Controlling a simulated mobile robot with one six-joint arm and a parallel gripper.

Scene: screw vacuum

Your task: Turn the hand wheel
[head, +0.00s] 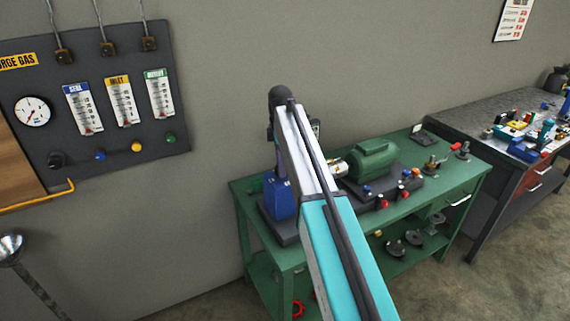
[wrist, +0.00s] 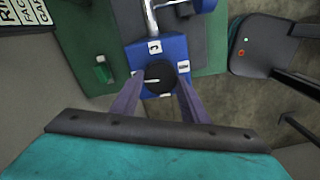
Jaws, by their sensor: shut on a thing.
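The hand wheel (wrist: 160,73) is a small black round wheel with a pale mark, on top of a blue block (wrist: 144,52) in the wrist view. My gripper (wrist: 159,84) has one finger on each side of the wheel and is shut on it. In the head view, the blue block (head: 281,200) stands on the left end of the green workbench (head: 244,192). There my gripper (head: 280,171) points down at the block from above. The wheel is hidden in the head view by my arm and gripper.
A green motor (head: 372,161) and several coloured knobs stand right of the block. A gauge panel (head: 120,70) hangs on the wall at left. A second bench (head: 470,108) with small parts stands at right. In the wrist view, a metal pipe (wrist: 150,18) rises close to the wheel.

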